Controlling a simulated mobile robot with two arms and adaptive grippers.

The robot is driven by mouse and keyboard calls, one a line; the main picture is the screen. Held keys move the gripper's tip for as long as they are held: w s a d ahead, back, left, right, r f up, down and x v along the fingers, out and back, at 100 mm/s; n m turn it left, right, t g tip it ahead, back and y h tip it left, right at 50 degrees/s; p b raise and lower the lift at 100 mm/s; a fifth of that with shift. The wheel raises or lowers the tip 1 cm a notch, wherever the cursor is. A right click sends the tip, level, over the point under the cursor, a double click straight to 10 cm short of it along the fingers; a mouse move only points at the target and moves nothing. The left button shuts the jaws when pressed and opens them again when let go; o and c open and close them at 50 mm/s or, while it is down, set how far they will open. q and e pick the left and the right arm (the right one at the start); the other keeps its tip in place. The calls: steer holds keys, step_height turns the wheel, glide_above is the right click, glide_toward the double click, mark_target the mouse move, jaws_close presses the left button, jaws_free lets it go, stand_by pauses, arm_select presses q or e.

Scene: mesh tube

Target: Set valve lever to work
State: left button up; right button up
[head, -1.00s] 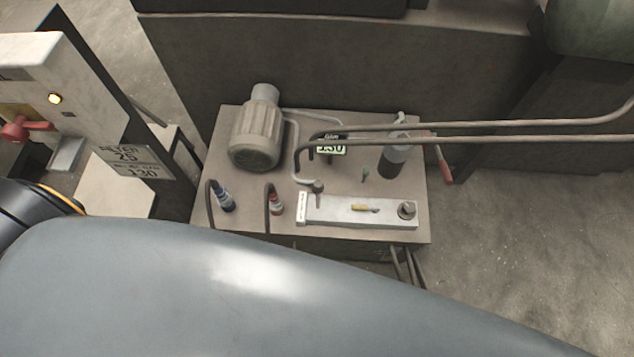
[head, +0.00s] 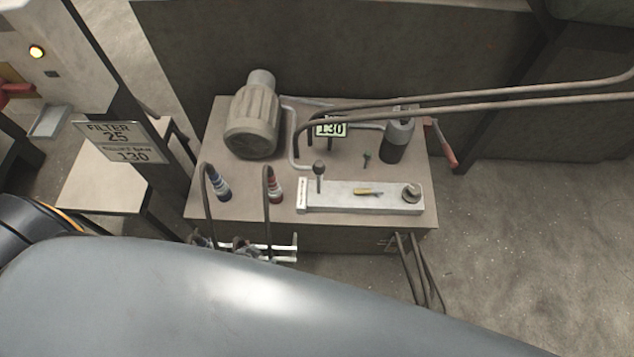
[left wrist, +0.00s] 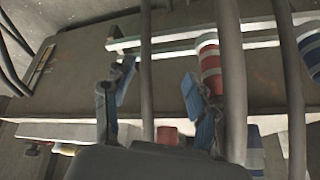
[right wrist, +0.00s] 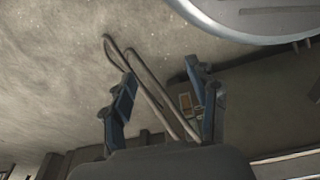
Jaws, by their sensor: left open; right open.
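The valve lever (head: 319,175), a thin stem with a dark ball knob, stands about upright at the left end of a pale metal block (head: 385,197) on the hydraulic unit's top. A small white label strip (head: 303,194) is beside its base; its words are too small to read. My left gripper (head: 228,246) is partly hidden behind my arm, low at the unit's front edge, left of and below the lever. In the left wrist view its blue fingers (left wrist: 155,95) are apart, with hoses in front. My right gripper (right wrist: 165,100) is open and empty in the right wrist view.
Hoses run to blue-striped (head: 222,188) and red-striped (head: 274,188) couplings left of the lever. A sign (head: 125,142) reads FILTER 25 and 130.

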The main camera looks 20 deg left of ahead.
arm_select(q)
steer(key=w+d+r+m+t+h+b, duration=0.15)
steer(key=w+r+t+b, duration=0.3)
steer(key=w+r, duration=0.5)
steer(key=m+t+h+b, duration=0.4)
steer(key=m+h, duration=0.2)
steer(key=h, duration=0.4)
glide_toward(319, 167)
steer(key=x, duration=0.3)
steer(key=f+b+x, duration=0.1)
steer(key=x, duration=0.6)
steer(key=shift+w+a+f, duration=0.1)
steer(key=shift+w+f, duration=0.2)
steer(key=shift+w, duration=0.15)
arm_select(e)
steer(key=w+r, duration=0.5)
steer(key=r, duration=0.1)
steer(key=shift+w+a+r+t, duration=0.15)
steer(key=shift+w+a+t, duration=0.15)
steer(key=shift+a+t, duration=0.1)
arm_select(q)
jaws_close()
